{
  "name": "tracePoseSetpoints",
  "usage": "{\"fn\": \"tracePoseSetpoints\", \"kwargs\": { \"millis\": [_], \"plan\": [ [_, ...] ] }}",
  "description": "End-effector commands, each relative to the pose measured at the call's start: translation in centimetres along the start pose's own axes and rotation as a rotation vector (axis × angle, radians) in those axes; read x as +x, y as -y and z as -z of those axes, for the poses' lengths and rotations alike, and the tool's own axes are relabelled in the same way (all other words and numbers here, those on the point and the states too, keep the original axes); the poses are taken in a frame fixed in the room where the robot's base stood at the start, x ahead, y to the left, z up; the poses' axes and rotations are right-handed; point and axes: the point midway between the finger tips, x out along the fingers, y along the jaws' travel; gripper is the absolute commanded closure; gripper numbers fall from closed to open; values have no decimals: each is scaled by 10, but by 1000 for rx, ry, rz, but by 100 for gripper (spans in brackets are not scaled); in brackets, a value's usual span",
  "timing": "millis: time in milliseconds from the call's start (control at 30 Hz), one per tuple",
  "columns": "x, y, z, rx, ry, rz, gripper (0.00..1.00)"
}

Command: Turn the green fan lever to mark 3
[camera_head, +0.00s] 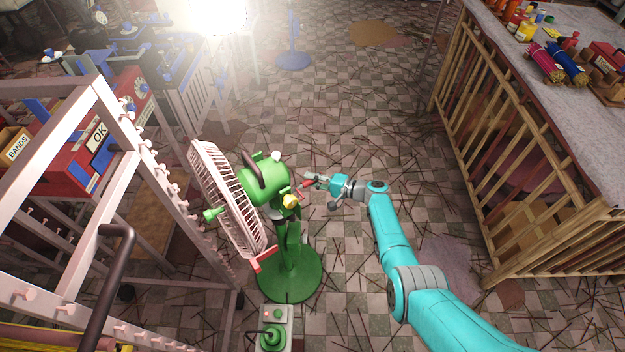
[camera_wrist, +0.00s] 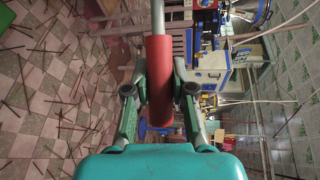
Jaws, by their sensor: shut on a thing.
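The green fan (camera_head: 264,181) stands on a round green base, its white wire cage facing left. A lever with a red grip (camera_head: 307,182) sticks out from the fan's right side toward my gripper (camera_head: 314,187). In the wrist view the red grip (camera_wrist: 159,75) sits on a grey rod, between the two fingers of my gripper (camera_wrist: 160,90), which is shut on it. A yellow knob (camera_head: 291,201) shows below the lever's inner end. The marks for the lever cannot be read in either view, and part of the lever is hidden by my fingers.
A pale rack with pegs (camera_head: 123,125) stands close on the left. A bamboo-sided table (camera_head: 545,150) stands on the right. A small box with a green knob (camera_head: 273,330) is in front of the fan. The checkered floor between is strewn with thin sticks.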

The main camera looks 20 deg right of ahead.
Motion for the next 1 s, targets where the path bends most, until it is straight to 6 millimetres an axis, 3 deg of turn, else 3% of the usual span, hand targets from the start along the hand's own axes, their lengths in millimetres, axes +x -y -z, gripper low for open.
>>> {"fn": "tracePoseSetpoints", "kwargs": {
  "millis": [200, 233, 333, 733, 1000],
  "plan": [
    [2, 1, 1, -3, -2, -1, 100],
    [2, 2, 1, -3, -3, -1, 74],
    [2, 1, 1, -3, -3, -1, 50],
    [-4, 1, 1, -2, -3, 0, 50],
    [-48, 0, 1, -3, -6, 0, 50]
  ]
}}
